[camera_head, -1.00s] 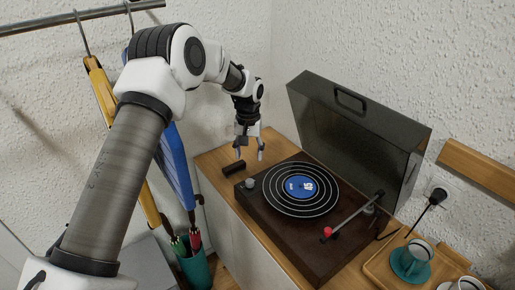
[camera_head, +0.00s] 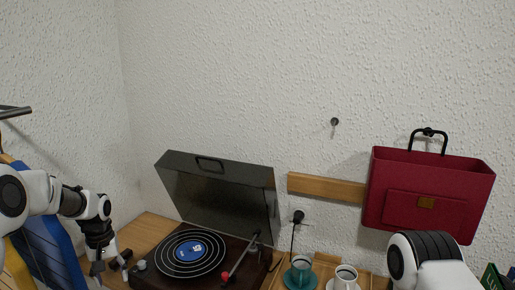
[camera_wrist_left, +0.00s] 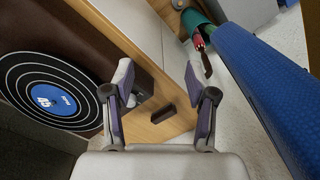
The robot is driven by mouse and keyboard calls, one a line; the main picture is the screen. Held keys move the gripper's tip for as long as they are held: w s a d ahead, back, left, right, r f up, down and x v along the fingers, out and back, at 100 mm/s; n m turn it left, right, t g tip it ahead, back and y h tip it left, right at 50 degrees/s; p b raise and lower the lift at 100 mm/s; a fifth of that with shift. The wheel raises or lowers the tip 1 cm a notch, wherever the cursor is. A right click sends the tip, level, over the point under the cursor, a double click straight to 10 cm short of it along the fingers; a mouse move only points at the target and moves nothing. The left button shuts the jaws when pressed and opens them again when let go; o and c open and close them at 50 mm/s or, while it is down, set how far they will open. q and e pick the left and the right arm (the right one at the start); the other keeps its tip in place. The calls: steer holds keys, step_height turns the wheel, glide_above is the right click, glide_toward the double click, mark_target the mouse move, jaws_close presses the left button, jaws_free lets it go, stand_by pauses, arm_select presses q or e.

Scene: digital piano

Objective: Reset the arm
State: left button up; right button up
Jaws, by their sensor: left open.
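My left gripper (camera_head: 109,271) hangs at the lower left of the head view, its fingers pointing down, just left of the record player (camera_head: 145,281). It is open. In the left wrist view its two fingers (camera_wrist_left: 157,80) stand apart with nothing between them. A small dark block (camera_wrist_left: 163,113) lies on the wooden cabinet top below the fingers, apart from them. My right arm shows only as a white and black joint (camera_head: 425,262) at the lower right; its gripper is out of view.
The record player's lid (camera_head: 218,195) stands open. Cups (camera_head: 300,270) stand to its right. A red bag (camera_head: 427,200) hangs on the wall. The space above the cabinet is clear.

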arm_select(q)
steer(key=s+d+f+m+g+b, duration=0.15)
steer(key=s+d+f, duration=0.35)
steer(key=s+f, duration=0.7)
steer(key=s+d+f+m+g, duration=0.1)
steer(key=s+d+f+g, duration=0.3)
steer(key=s+f, duration=0.75)
steer(key=s+d+m+t, duration=0.1)
steer(key=s+d+t, duration=0.1)
steer(key=s, duration=0.4)
steer(key=s+d+f+t, duration=0.1)
steer(key=s+d+t, duration=0.1)
steer(key=s+t, duration=0.2)
steer(key=shift+s+d+f+m+b, duration=0.15)
steer(key=shift+s+d+m+b, duration=0.2)
steer(key=shift+s, duration=0.85)
arm_select(e)
steer(key=shift+w+f, duration=0.2)
steer(key=shift+f, duration=0.4)
steer(key=shift+w+f, duration=0.2)
steer(key=shift+f, duration=0.4)
arm_select(q)
steer(key=shift+s, duration=0.1)
arm_select(e)
steer(key=shift+s, duration=0.1)
